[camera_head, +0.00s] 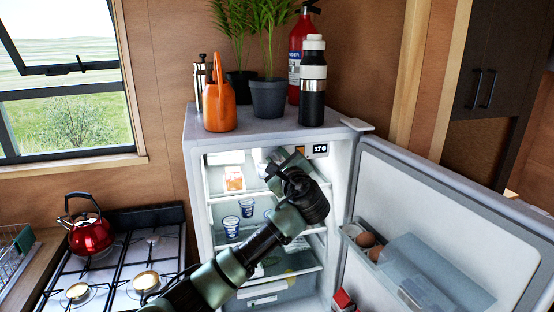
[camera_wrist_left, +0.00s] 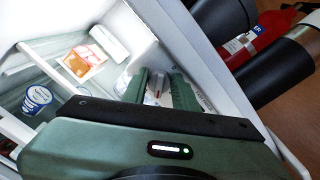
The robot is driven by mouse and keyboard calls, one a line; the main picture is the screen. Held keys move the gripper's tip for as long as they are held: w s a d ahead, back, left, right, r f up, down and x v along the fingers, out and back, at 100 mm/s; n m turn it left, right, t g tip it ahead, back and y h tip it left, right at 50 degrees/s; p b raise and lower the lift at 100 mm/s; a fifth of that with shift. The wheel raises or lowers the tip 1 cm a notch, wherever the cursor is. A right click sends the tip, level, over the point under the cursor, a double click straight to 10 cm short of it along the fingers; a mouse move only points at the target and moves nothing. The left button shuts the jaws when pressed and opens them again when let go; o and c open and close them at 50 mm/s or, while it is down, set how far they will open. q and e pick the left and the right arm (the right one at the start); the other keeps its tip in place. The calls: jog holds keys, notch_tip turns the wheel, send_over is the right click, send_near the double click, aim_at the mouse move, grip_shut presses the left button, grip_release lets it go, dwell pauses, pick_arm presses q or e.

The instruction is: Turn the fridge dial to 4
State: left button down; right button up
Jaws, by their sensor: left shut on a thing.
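The fridge (camera_head: 196,165) stands open, and its small display (camera_head: 320,149) reads 17 C at the top right inside. My left gripper (camera_head: 290,162) reaches into the upper part of the fridge, just left of the display. In the left wrist view its two green fingers are closed around the pale fridge dial (camera_wrist_left: 157,88), which has a reddish mark. The dial is hidden behind my gripper in the head view, and its number setting cannot be read. My right gripper is not in view.
The open fridge door (camera_head: 450,215) holds eggs on the right. A carton (camera_head: 233,178) and yogurt cups (camera_head: 231,226) stand on shelves. An orange can (camera_head: 219,105), potted plants, a bottle (camera_head: 312,90) and a fire extinguisher stand on top. A red kettle (camera_head: 91,236) sits on the stove.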

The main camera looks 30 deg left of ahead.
pick_arm(q)
jog(key=m, duration=0.4)
jog(key=shift+w+d+m, duration=0.1)
jog(key=shift+m, duration=0.2)
jog(key=shift+w+f+m, duration=0.1)
jog(key=shift+m, duration=1.4)
jog(key=shift+d, duration=0.1)
jog(key=c, duration=1.1)
grip_release()
